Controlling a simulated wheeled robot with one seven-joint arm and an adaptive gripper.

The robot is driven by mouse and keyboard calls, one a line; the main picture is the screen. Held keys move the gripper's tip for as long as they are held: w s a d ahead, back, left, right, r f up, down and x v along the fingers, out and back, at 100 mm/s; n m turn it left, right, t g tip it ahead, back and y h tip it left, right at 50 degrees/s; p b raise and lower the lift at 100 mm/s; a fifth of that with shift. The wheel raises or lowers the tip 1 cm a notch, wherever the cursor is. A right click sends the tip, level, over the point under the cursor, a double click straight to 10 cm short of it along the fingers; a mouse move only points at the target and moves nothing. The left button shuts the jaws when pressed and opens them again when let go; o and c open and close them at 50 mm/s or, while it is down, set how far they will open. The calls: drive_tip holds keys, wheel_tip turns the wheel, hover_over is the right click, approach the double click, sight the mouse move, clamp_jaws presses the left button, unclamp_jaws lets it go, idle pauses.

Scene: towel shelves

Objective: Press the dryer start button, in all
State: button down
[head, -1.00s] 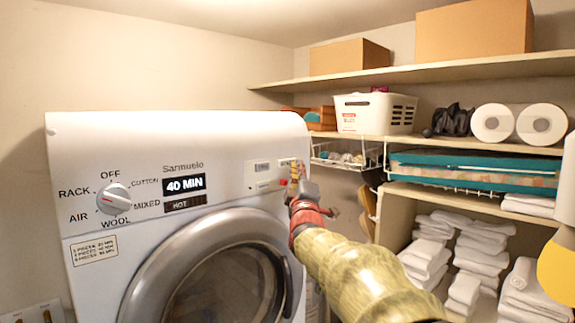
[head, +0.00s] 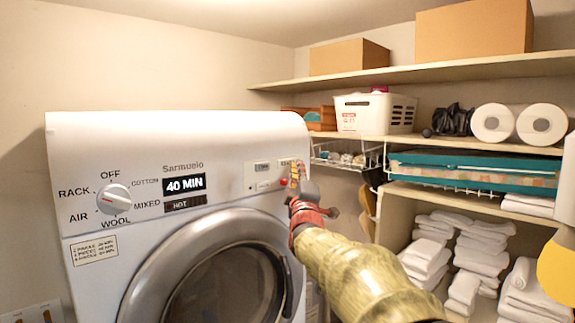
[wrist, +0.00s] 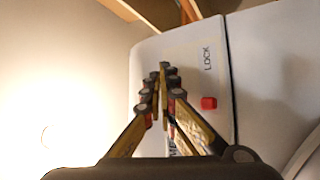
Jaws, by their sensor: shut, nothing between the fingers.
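The white dryer (head: 235,135) stands at the left, with a dial (head: 113,198) and a display reading 40 MIN. A small red button (head: 284,182) shows at the right end of its panel, just left of my gripper. In the wrist view the red button (wrist: 209,103) is to the right of the fingers, near the word LOCK. My gripper (wrist: 164,72) is shut and empty, its fingertips over or close to the panel. I cannot tell whether they touch it. The fingers hide part of the panel and its lettering, and I cannot read a start label.
The round dryer door (head: 215,270) is below the panel and looks closed. Right of the dryer, shelves hold cardboard boxes (head: 473,32), a white basket (head: 375,112), paper rolls and folded white towels (head: 480,250). A wire rack (head: 345,155) sticks out near my gripper.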

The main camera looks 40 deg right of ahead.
drive_tip(key=shift+w, duration=0.2)
drive_tip(key=shift+w+b, duration=0.25)
drive_tip(key=shift+b, duration=0.05)
drive_tip(key=shift+w+a, duration=0.1)
drive_tip(key=shift+w, duration=0.35)
idle(0.6)
drive_tip(key=shift+s+b, duration=0.15)
drive_tip(key=shift+b, duration=0.15)
drive_tip(key=shift+s+b, duration=0.65)
drive_tip(key=shift+s, duration=0.1)
drive_tip(key=s+b, duration=0.2)
drive_tip(key=s, duration=0.1)
drive_tip(key=s+b, duration=0.2)
drive_tip(key=shift+d, duration=0.25)
